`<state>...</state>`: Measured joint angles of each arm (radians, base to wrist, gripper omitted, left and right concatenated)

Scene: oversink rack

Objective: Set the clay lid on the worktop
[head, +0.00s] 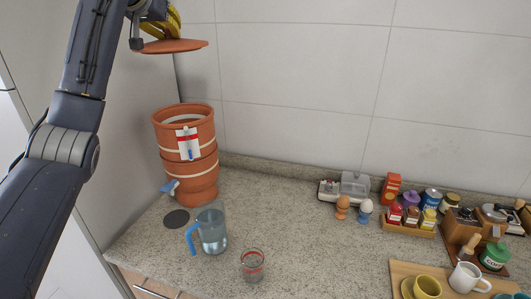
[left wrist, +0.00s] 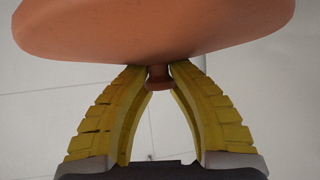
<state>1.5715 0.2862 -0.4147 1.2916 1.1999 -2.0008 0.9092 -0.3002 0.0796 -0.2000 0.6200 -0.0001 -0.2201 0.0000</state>
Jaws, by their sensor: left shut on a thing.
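The clay lid (head: 172,46) is a flat terracotta disc at the top of the head view, held in the air above the clay pot. My left gripper (head: 160,27) has yellow fingers and is shut on the lid's knob (left wrist: 158,78). The left wrist view shows the lid's broad face (left wrist: 150,25) beyond the fingertips. The clay pot (head: 198,170) stands at the left of the worktop (head: 310,240), its top open. My right gripper is not in view.
A blue-handled jug (head: 211,232), a glass (head: 252,265) and a dark round mat (head: 176,219) are near the pot. Egg cups, a butter dish (head: 354,187), spice jars and a tray (head: 400,272) with cups fill the right. The middle worktop is clear.

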